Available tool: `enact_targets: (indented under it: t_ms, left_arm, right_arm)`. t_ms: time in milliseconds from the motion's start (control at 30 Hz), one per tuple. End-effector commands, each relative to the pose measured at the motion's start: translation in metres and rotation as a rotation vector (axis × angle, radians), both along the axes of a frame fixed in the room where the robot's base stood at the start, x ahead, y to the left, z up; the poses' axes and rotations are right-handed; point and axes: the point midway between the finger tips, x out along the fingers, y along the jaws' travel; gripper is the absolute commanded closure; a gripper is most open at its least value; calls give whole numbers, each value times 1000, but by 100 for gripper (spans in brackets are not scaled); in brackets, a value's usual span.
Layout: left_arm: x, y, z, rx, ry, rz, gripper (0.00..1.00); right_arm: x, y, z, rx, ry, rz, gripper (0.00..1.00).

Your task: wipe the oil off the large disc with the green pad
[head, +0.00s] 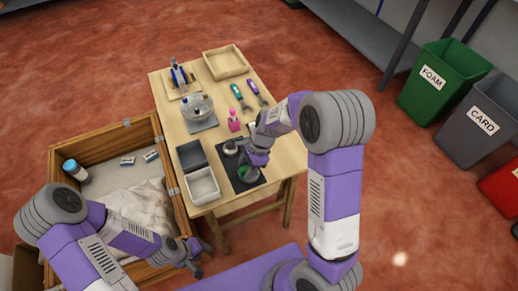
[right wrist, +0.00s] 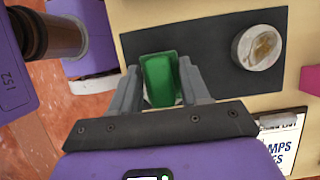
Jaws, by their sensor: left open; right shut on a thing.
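The green pad (right wrist: 160,78) is between the fingers of my right gripper (right wrist: 158,85), which is shut on it. In the head view the pad (head: 244,172) shows as a bit of green below my right wrist. A round pale metal disc (right wrist: 259,47) with a brownish oily smear lies to the right of the pad in the right wrist view, apart from it. The disc (head: 230,147) also shows in the head view, on the dark mat (right wrist: 205,35). A pale edge shows below the pad; I cannot tell what it is. My left gripper (head: 190,258) is open and empty, near the wooden crate.
A dark grey bin (head: 190,155) and a white bin (head: 203,187) stand left of the mat. The wooden crate (head: 100,150) stands at the left.

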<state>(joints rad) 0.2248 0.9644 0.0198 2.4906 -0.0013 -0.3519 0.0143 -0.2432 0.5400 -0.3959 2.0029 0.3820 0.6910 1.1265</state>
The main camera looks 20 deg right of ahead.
Motion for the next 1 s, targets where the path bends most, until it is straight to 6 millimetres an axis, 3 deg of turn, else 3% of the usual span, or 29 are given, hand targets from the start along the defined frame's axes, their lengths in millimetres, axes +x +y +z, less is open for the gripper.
enact_targets:
  t_ms: [467, 600, 1000]
  left_arm:
    - [0, 0, 8, 0, 0, 0, 57]
    - [0, 0, 25, 0, 0, 0, 57]
    - [0, 0, 61, 0, 0, 0, 57]
  right_arm:
    - [3, -39, 0, 0, 0, 10, 78]
    - [3, -38, 24, 0, -2, 13, 78]
    - [2, -38, 58, 0, 0, 13, 78]
